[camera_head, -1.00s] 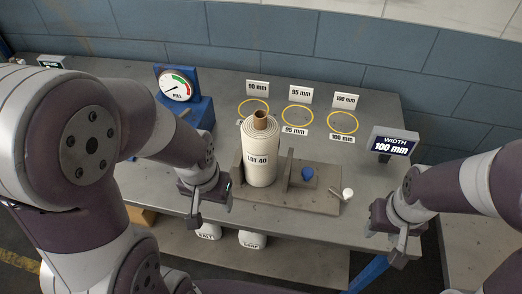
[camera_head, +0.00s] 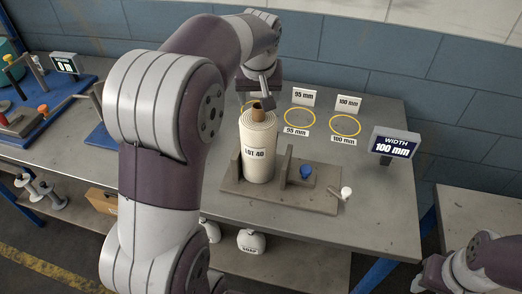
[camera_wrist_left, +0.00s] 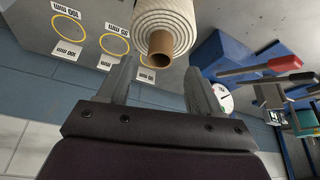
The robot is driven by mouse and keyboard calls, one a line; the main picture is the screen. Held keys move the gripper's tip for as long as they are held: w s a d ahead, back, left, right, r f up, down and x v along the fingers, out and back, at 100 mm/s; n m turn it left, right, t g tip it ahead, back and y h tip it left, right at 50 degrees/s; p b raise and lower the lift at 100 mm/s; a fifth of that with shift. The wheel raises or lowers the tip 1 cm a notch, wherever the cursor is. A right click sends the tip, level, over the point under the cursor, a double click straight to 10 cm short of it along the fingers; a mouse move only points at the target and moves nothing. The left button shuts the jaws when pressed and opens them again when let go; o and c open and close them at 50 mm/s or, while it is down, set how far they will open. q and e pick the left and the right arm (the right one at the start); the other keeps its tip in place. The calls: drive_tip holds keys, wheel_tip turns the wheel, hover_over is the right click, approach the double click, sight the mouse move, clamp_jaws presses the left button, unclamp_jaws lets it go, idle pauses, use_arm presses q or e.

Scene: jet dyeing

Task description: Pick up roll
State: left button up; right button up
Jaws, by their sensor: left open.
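The roll (camera_head: 258,158) is a cream cylinder marked "LOT 40". It stands upright on a grey fixture (camera_head: 310,199), with a brown core tube (camera_head: 257,113) showing at its top. My left gripper (camera_head: 263,93) is above and just behind the roll's top, partly hidden by my arm. In the left wrist view the open fingers (camera_wrist_left: 161,88) stand on either side of the line to the core tube (camera_wrist_left: 161,44), with nothing between them. The roll (camera_wrist_left: 165,16) lies ahead of them. My right gripper (camera_head: 432,275) is at the lower right, partly cut off by the frame edge.
A "WIDTH 100 mm" display (camera_head: 394,143) stands at the right of the table (camera_head: 372,195). Yellow circles with mm cards (camera_head: 345,125) lie behind the roll. A blue gauge stand (camera_wrist_left: 222,52) is nearby.

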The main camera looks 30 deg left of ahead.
sight(259, 108)
use_arm(q)
drive_tip(key=x, duration=0.1)
drive_tip(key=p+x, duration=0.1)
drive_tip(key=x, duration=0.2)
drive_tip(key=shift+s+f, duration=0.2)
drive_tip(key=shift+f, duration=0.25)
drive_tip(key=shift+w+a+f, duration=0.15)
drive_tip(key=shift+d, duration=0.2)
drive_tip(key=c, duration=0.3)
clamp_jaws()
drive_tip(key=shift+d+r, duration=0.1)
drive_tip(key=shift+r, duration=0.1)
